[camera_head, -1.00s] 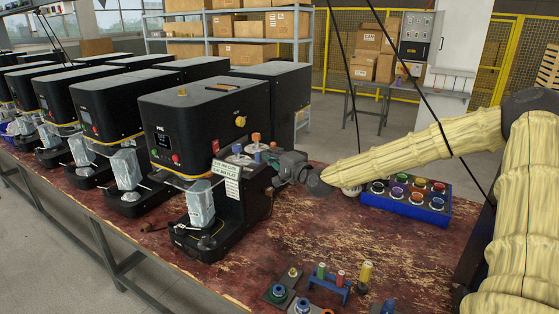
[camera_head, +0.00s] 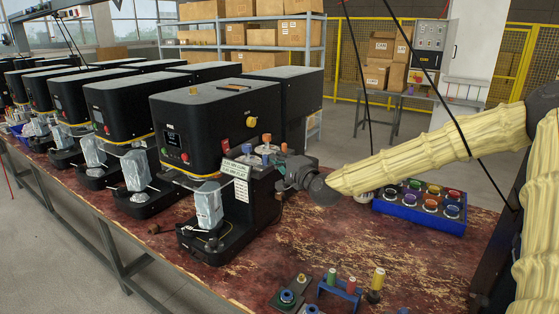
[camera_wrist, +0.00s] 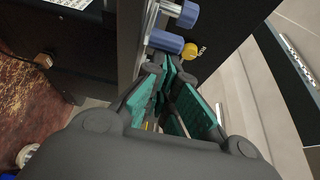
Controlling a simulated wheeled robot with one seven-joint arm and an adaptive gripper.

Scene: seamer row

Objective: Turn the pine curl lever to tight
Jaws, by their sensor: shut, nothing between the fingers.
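The nearest black seamer (camera_head: 205,130) carries a small dark screen, a yellow knob and a curl-and-flat sign (camera_head: 236,170). Small blue- and orange-topped posts (camera_head: 267,145) stand behind the sign. My gripper (camera_head: 285,172) is beside the seamer's right side, close to these parts. In the wrist view its teal-padded fingers (camera_wrist: 170,68) are shut and empty. Their tips are just below a blue cylindrical grip (camera_wrist: 165,41) and beside a yellow round knob (camera_wrist: 192,50). A second blue cylinder (camera_wrist: 184,13) is above. I cannot tell which part is the curl lever, its setting, or whether the fingertips touch it.
A blue tray (camera_head: 420,213) of coloured spools or caps is right of my gripper. A blue stand (camera_head: 340,289) with coloured pegs is at the bench's front. More seamers (camera_head: 70,110) line the left. Worn red bench top (camera_head: 320,240) is bare between.

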